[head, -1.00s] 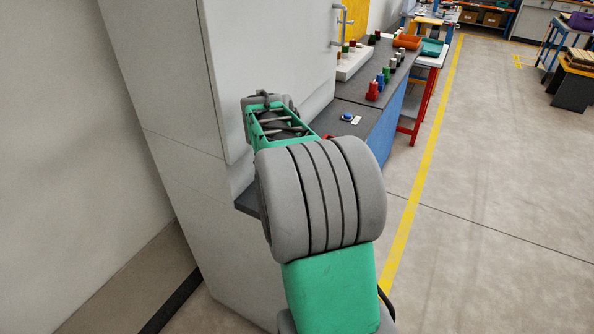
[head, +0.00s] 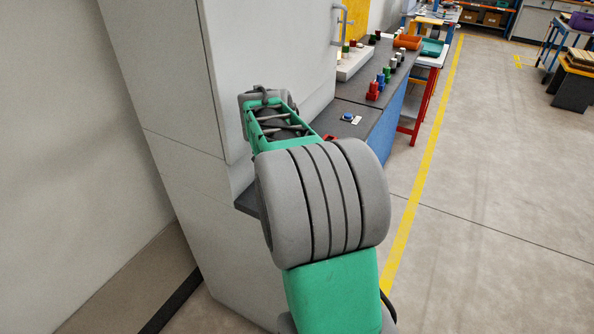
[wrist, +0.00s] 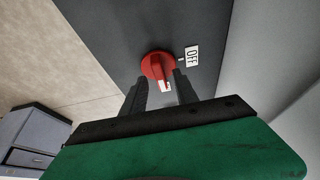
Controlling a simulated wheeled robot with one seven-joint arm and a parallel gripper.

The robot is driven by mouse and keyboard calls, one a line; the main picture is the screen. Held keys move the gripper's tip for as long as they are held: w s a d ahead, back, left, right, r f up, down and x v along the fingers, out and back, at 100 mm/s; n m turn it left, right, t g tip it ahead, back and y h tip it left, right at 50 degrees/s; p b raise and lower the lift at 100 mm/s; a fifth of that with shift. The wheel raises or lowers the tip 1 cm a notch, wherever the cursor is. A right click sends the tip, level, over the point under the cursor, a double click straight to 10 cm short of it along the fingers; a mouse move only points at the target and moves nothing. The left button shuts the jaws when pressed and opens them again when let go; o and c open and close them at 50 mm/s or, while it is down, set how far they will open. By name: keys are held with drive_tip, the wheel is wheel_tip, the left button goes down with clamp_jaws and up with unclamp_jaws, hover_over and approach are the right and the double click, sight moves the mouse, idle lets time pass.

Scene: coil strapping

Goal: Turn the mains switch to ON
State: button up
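The mains switch (wrist: 157,66) is a red rotary knob on a dark panel (wrist: 110,40), seen in the wrist view. A white OFF label (wrist: 192,56) stands just to its right with a small white tick between. A white mark shows on the knob's grip bar, at its lower end. My gripper (wrist: 164,82) is open, its two dark fingers apart just below the knob. The right fingertip overlaps the knob's lower right edge; I cannot tell whether it touches. In the head view my arm hides the gripper and most of the switch; a small red patch (head: 329,138) shows beside it.
A blue push button (head: 347,116) sits on the dark bench top. Red, blue and green items (head: 374,89) stand farther along it. A large grey cabinet (head: 265,50) rises close to my arm at left. The floor right of the yellow line is open.

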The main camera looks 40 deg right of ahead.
drive_tip(key=v, duration=0.6)
drive_tip(key=shift+r, duration=0.2)
drive_tip(key=shift+a, duration=0.25)
